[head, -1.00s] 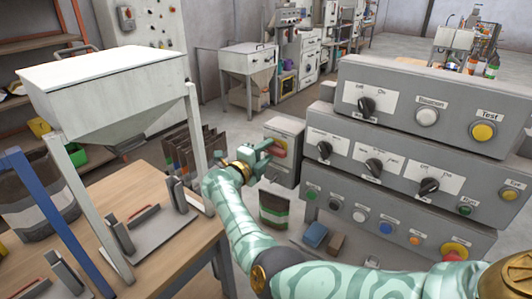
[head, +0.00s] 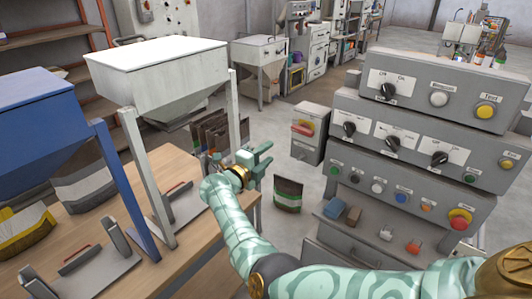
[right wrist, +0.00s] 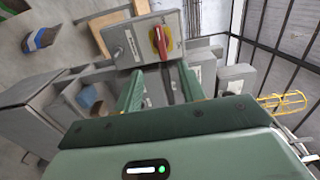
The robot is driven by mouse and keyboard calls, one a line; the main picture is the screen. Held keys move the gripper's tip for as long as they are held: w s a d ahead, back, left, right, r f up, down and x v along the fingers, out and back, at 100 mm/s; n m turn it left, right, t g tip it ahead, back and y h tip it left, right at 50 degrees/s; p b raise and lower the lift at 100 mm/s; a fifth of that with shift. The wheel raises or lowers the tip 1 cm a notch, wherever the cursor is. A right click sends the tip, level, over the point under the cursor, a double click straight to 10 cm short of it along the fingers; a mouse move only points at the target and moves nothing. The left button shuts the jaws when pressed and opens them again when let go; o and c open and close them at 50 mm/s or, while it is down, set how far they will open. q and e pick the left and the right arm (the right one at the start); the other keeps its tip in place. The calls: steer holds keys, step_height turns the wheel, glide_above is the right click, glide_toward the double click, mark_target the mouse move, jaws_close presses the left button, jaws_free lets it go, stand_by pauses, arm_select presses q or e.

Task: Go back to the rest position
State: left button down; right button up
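My right arm comes in from the lower right in the head view. Its gripper (head: 258,160) is open, with nothing between the fingers, in free air left of the grey switch box (head: 309,145). The box's red handle on a yellow plate (head: 304,128) shows uncovered. In the right wrist view the two fingers (right wrist: 160,88) stand apart, and the switch box (right wrist: 130,45) with its red handle (right wrist: 160,42) lies beyond them. My left gripper is not in view.
A grey control panel (head: 420,140) stands at right. A white hopper (head: 165,85) and a blue hopper (head: 45,120) stand at left by the wooden table (head: 190,239). A dark bag (head: 288,195) stands below the gripper. Open floor lies behind.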

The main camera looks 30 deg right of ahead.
steer(key=w+a+n+t+y, duration=0.5)
steer(key=w+a+n+t, duration=0.2)
steer(key=n+t, duration=0.3)
steer(key=a+f+n+y, duration=0.4)
steer(key=f+n+y, duration=0.1)
steer(key=f+n, duration=0.25)
steer(key=s+a+f+n+g+y, duration=0.4)
steer(key=s+f, duration=0.3)
steer(key=f, duration=0.6)
steer(key=s+a+f+n+g+y, duration=0.1)
steer(key=s+f+n+y, duration=0.2)
steer(key=s+f+n, duration=0.65)
steer(key=s+d+f+n+g+b, duration=0.2)
steer(key=s+f+g, duration=0.5)
steer(key=s+f, duration=1.45)
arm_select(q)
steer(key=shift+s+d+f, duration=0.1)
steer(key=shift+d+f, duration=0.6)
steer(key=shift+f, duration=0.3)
arm_select(e)
steer(key=s+d+f+n+g, duration=0.1)
steer(key=s+d+g, duration=0.1)
steer(key=s, duration=1.2)
steer(key=s+d+f+n+g, duration=0.1)
steer(key=s+d+f+g, duration=0.1)
steer(key=s, duration=1.2)
steer(key=shift+d, duration=0.2)
